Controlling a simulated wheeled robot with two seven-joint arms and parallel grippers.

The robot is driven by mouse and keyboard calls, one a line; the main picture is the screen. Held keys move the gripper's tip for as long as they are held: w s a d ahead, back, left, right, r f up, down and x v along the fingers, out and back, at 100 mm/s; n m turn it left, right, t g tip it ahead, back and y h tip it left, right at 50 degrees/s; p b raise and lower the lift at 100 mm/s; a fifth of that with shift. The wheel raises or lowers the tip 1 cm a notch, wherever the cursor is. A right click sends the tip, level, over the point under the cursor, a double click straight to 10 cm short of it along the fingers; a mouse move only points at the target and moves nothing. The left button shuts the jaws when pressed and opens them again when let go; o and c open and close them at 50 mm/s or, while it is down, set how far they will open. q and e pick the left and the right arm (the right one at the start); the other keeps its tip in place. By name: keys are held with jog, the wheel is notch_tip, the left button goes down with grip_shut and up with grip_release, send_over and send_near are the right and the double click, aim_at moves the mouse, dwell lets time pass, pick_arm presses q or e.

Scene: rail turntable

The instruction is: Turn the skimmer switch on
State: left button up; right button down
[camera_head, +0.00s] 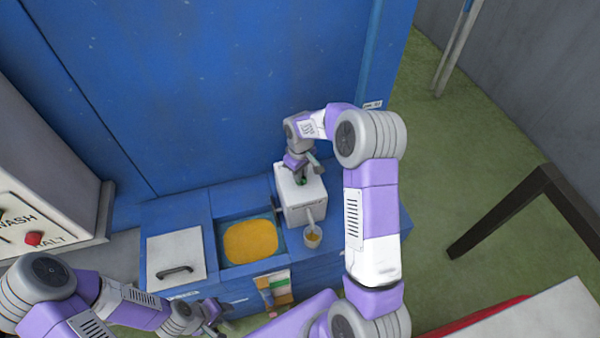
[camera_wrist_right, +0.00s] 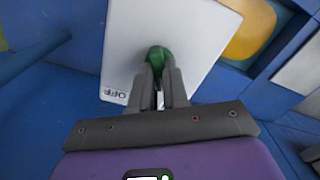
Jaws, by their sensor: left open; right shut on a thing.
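The skimmer is a white box (camera_head: 313,192) on the blue bench, with a spout over a small cup (camera_head: 312,237). A green switch (camera_wrist_right: 157,52) stands on its top face; an "OFF" label (camera_wrist_right: 115,93) shows beside it in the right wrist view. My right gripper (camera_head: 301,178) reaches down onto the box, and its fingers are shut on the green switch, mostly covering it in the head view. The switch's exact angle is hard to tell. My left gripper (camera_head: 213,322) is open and low in front of the bench, away from the skimmer.
An orange-filled basin (camera_head: 250,241) lies left of the skimmer, with a white handled lid (camera_head: 176,259) further left. A grey cabinet with a red button (camera_head: 34,239) stands at far left. A blue wall (camera_head: 220,90) rises behind. A dark-legged table is at right.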

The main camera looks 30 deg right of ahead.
dwell(0.3)
jog(key=c, duration=1.1)
grip_release()
jog(key=shift+r, duration=0.15)
notch_tip(320, 180, up, 7)
jog(key=shift+r, duration=0.2)
